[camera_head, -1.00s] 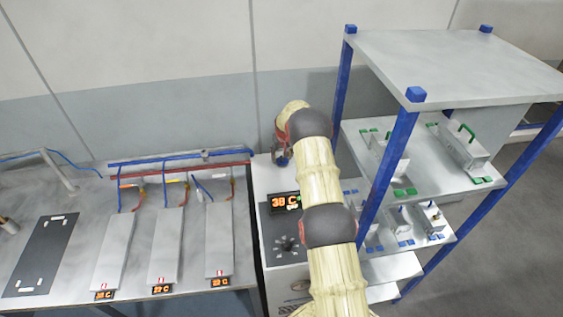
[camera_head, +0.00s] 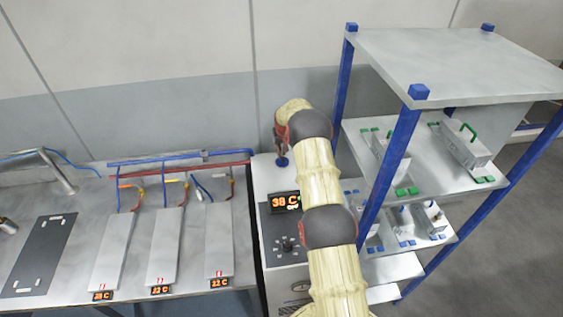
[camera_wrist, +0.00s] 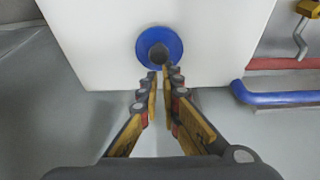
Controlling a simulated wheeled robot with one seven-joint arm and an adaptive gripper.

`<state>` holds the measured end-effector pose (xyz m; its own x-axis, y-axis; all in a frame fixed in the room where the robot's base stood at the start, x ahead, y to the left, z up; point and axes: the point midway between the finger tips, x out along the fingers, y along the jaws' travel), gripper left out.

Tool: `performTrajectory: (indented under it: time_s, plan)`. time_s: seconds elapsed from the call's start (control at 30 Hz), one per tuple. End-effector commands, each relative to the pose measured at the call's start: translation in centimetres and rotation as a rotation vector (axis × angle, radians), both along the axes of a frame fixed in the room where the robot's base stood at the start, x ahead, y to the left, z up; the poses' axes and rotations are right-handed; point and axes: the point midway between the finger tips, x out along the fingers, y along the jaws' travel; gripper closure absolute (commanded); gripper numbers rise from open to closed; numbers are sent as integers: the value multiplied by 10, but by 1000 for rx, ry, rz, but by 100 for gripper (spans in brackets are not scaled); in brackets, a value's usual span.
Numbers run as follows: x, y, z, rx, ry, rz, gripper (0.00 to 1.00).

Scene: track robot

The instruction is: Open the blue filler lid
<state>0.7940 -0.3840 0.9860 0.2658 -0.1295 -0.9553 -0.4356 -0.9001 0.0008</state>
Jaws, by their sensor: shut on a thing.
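The blue filler lid (camera_wrist: 147,44) is a round blue disc with a dark knob (camera_wrist: 160,53) in its middle. It shows near the edge of a white top in the wrist view. My gripper (camera_wrist: 163,70) has its two fingertips close together at the knob, shut on it. In the head view the blue lid (camera_head: 283,161) shows as a small patch below my gripper (camera_head: 282,151). The fingertips are too small there to make out, and I cannot tell whether the lid is raised.
The white machine (camera_head: 262,180) has a 38 C display (camera_head: 284,203) and a dial (camera_head: 287,244). A blue-posted shelf (camera_head: 390,165) stands close on the right of my arm. A bench (camera_head: 70,205) with plates and pipes (camera_head: 180,160) is on the left.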

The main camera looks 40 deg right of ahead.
Motion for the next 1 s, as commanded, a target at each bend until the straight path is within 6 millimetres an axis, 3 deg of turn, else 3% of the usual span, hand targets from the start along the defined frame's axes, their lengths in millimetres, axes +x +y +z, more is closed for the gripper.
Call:
performTrajectory:
  time_s: [1.0]
  plan:
    - [11,-5,14,1,2,1,100]
